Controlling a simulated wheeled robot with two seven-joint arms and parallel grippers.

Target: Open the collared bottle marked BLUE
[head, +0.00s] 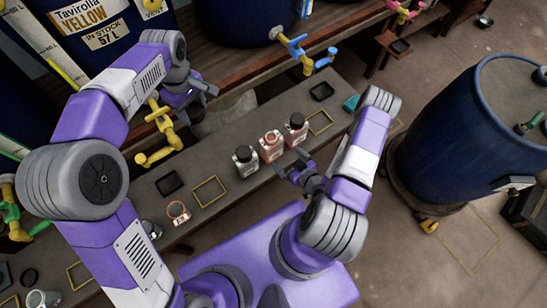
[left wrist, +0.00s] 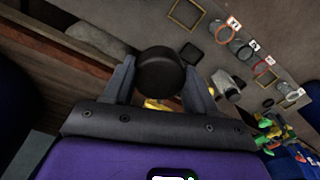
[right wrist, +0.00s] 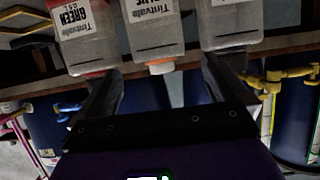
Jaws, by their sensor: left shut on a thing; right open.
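Three squat bottles stand in a row on the bench. The middle one (head: 271,148) shows an uncapped, pinkish top; in the right wrist view its label, partly cut off, reads as BLUE (right wrist: 150,30), with an orange part at its neck (right wrist: 160,67). The GREEN bottle (right wrist: 82,35) and a third bottle (right wrist: 228,25) flank it. Both show black caps in the head view (head: 296,131) (head: 245,161). My left gripper (head: 203,91) is shut on a black round cap (left wrist: 160,72), raised left of the bottles. My right gripper (head: 299,170) is open and empty, just in front of the bottles.
A yellow tap (head: 160,140) stands behind, under my left arm. A blue vat (head: 455,130) stands at right.

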